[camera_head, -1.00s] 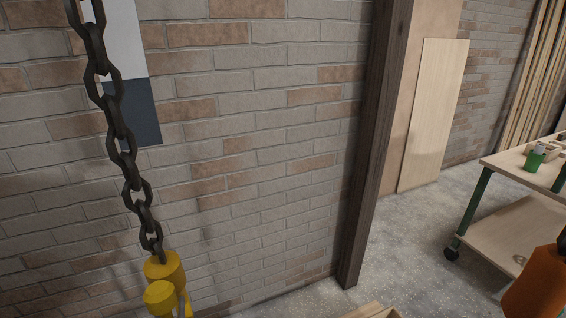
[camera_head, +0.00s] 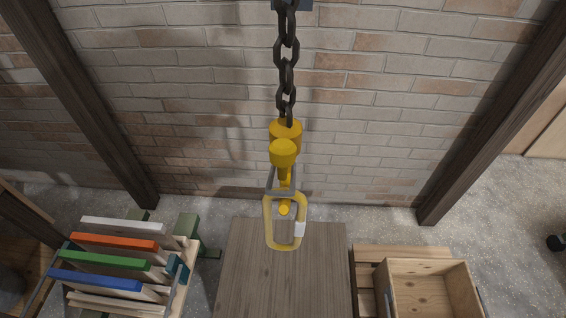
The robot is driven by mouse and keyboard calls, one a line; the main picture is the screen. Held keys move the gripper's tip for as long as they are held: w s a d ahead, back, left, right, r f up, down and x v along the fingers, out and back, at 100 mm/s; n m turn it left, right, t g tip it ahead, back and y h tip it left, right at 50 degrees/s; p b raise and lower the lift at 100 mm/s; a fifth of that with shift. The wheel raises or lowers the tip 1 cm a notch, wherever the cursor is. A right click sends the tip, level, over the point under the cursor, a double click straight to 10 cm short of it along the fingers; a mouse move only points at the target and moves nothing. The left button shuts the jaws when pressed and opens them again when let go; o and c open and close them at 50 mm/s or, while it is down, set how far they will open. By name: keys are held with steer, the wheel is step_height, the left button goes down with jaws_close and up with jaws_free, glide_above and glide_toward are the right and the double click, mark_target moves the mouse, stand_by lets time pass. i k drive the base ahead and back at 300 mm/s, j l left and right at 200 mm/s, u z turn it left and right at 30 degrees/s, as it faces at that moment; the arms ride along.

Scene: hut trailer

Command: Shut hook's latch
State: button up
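A yellow hook (camera_head: 285,178) hangs from a dark chain (camera_head: 287,65) in the middle of the head view. Its upper part is a thick yellow swivel block (camera_head: 284,136). A thin grey metal piece (camera_head: 270,179), which looks like the latch, shows at the hook's left side. I cannot tell whether it is open or shut. A yellow oblong ring (camera_head: 267,222) with a white band on its right side hangs around the hook's lower end. My gripper is not in view.
A wooden surface (camera_head: 283,275) lies below the hook. A rack (camera_head: 190,255) with colour-edged boards stands at left. An open wooden crate (camera_head: 430,290) stands at right. A brick wall (camera_head: 190,110) and two dark posts (camera_head: 490,135) are behind.

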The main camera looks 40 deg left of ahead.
mark_target(282, 151)
steer(key=k+j+u, duration=0.45)
steer(key=j+u, duration=0.2)
steer(key=k+j+u, duration=0.15)
steer(key=j+u, duration=0.2)
